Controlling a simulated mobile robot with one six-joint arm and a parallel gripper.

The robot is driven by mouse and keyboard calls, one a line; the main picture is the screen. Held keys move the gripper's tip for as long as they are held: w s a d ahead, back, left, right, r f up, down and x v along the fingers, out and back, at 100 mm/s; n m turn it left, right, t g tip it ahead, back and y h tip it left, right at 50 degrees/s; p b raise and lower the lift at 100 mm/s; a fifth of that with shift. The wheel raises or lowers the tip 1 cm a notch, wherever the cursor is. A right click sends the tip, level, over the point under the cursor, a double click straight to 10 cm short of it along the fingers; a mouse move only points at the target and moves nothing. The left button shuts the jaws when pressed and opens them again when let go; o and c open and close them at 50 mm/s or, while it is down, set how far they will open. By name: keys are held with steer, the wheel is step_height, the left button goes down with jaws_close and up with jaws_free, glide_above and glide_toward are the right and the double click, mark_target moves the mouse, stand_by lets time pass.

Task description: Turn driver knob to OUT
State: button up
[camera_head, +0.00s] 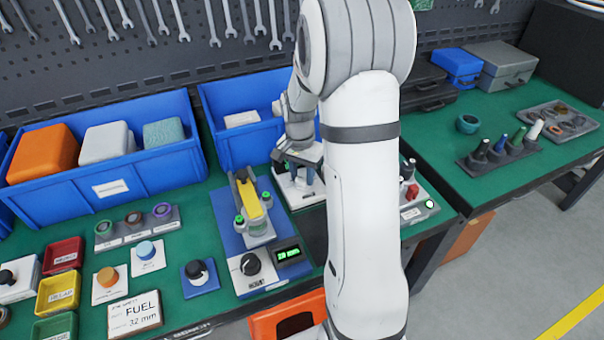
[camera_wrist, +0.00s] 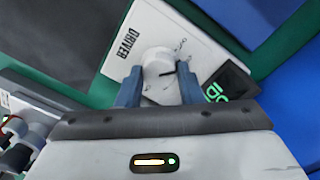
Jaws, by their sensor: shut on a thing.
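The driver unit is a white panel lettered DRIVER (camera_wrist: 140,35), seen in the wrist view. Its round white knob (camera_wrist: 160,72) carries a dark pointer line and sits between the two blue fingers of my gripper (camera_wrist: 160,88), which is shut on it. Small lettering lies beside the knob, but I cannot read which mark the pointer meets. A dark display with green characters (camera_wrist: 222,88) is to the right of the knob. In the head view my gripper (camera_head: 302,172) is over the white unit (camera_head: 300,198); my arm hides much of it.
A blue test fixture with a yellow part (camera_head: 250,202) stands just left of my gripper. Blue bins (camera_head: 110,188) line the back. A small white unit with a red part and green light (camera_head: 418,212) is right of my arm. Several knobs and trays fill the left bench.

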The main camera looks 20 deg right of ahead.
mark_target(300, 177)
steer(key=n, duration=0.6)
steer(key=shift+r, duration=0.1)
stand_by(0.6)
steer(key=o, duration=1)
steer(key=shift+c, duration=0.2)
steer(key=shift+a+r, duration=0.2)
steer(key=shift+r, duration=3.65)
